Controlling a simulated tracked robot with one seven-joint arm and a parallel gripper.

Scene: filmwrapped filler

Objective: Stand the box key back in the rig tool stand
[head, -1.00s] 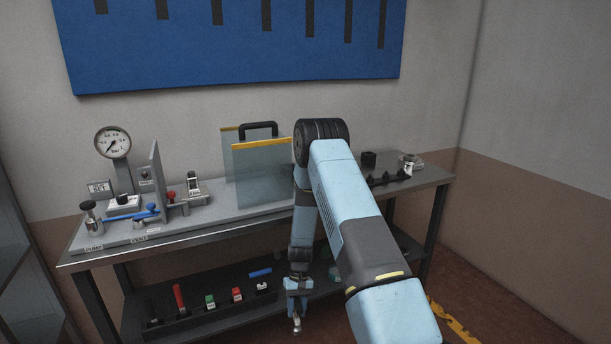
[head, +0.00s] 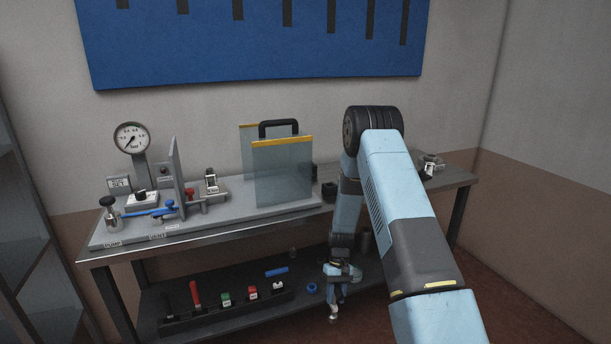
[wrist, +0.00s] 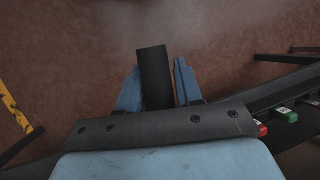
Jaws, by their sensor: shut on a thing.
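My gripper (head: 334,288) hangs low at the front of the bench, at about the height of the lower shelf. In the wrist view my gripper (wrist: 157,88) is shut on a dark bar, apparently the box key (wrist: 154,72), which stands between the two blue fingers and tilts slightly. In the head view a metallic end of it (head: 333,314) shows below the fingers. A long dark rack (head: 235,310), which seems to be the tool stand, lies on the lower shelf to the left of my gripper.
The bench top (head: 215,230) carries a gauge (head: 132,138), blue-handled valves and clear guard panels (head: 283,172). A small blue ring (head: 312,287) lies on the lower shelf beside my gripper. A bench leg (head: 460,215) stands at the right.

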